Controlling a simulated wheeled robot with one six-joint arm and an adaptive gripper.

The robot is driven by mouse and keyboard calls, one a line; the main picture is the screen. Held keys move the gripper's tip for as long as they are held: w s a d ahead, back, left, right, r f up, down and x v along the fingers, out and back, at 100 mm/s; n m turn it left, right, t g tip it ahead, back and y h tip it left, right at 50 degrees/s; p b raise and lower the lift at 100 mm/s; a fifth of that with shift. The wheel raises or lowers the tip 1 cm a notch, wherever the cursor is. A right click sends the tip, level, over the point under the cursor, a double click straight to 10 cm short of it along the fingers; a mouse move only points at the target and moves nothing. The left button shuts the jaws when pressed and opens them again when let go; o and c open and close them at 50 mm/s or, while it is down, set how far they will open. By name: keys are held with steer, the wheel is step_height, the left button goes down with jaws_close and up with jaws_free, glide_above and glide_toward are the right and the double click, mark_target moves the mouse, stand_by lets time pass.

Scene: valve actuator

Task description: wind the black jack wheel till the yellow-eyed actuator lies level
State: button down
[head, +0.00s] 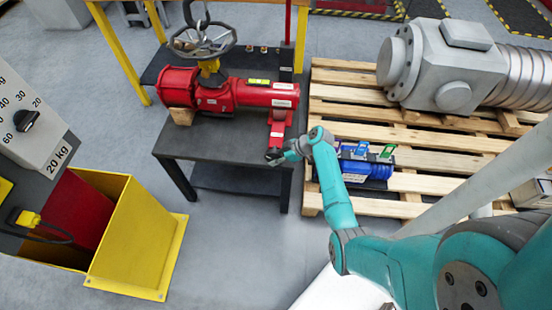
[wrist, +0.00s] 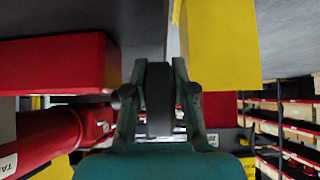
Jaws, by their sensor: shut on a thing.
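The red actuator (head: 240,94) lies across a dark bench in the head view, with a grey spoked handwheel (head: 203,40) and a yellow part (head: 209,67) on top. I cannot tell from the picture whether it is exactly level. Its right end is over a red jack (head: 277,132). My gripper (head: 284,155) is at the bench's front right corner, at the foot of the jack. In the wrist view my gripper (wrist: 166,98) is shut on the black jack wheel (wrist: 158,98), whose edge shows between the fingers. In the head view the wheel is mostly hidden by the gripper.
The dark bench (head: 215,140) has a wooden block (head: 182,116) under the actuator's left end. A wooden pallet (head: 400,205) to the right bears a grey flanged machine (head: 450,65) and a blue item (head: 365,168). A yellow bin (head: 140,235) stands front left; grey floor is free between.

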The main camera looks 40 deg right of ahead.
steer(key=shift+w+t+y, duration=0.1)
steer(key=shift+t+y, duration=0.2)
stand_by(0.4)
steer(key=c, duration=1)
jaws_free()
steer(key=shift+o, duration=0.2)
steer(key=v, duration=1.2)
steer(key=shift+a, duration=0.1)
